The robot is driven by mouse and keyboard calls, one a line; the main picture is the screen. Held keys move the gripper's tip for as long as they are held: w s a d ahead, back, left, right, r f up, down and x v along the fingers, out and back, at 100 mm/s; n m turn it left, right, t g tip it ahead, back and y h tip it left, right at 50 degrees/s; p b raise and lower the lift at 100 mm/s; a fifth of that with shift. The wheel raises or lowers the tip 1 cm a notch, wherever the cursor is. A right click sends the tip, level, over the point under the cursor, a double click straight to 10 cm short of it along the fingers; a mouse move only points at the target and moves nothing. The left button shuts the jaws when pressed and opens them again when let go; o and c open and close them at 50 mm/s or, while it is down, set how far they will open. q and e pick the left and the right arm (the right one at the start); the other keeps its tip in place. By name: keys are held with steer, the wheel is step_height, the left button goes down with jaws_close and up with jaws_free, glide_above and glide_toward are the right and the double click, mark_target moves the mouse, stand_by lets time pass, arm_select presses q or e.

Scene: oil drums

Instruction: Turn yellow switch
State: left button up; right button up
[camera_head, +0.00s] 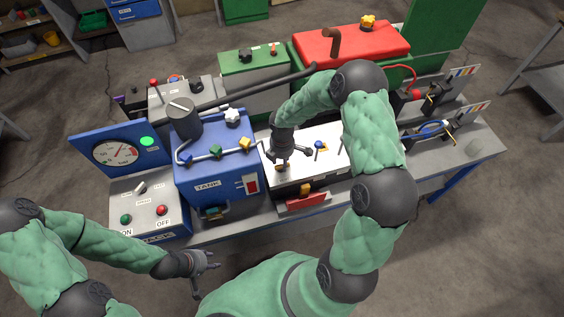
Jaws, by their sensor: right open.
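The white-topped box (332,157) in the middle of the bench carries a small yellow switch (281,168) near its front left corner and a blue switch (320,145) further right. My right gripper (287,158) points down over the yellow switch, open, with its fingers close around or just above it; I cannot tell whether they touch. The gripper partly hides the switch. My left gripper (207,274) is open and empty, in front of the bench and low in the picture.
The blue tank (215,172) with blue, white and yellow valves stands just left of the white box. A control box with green and red buttons (146,211) is further left. A red-lidded container (350,47) stands behind. The floor in front is clear.

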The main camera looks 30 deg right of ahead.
step_height(320, 180, up, 11)
steer(key=shift+f, duration=0.2)
stand_by(0.6)
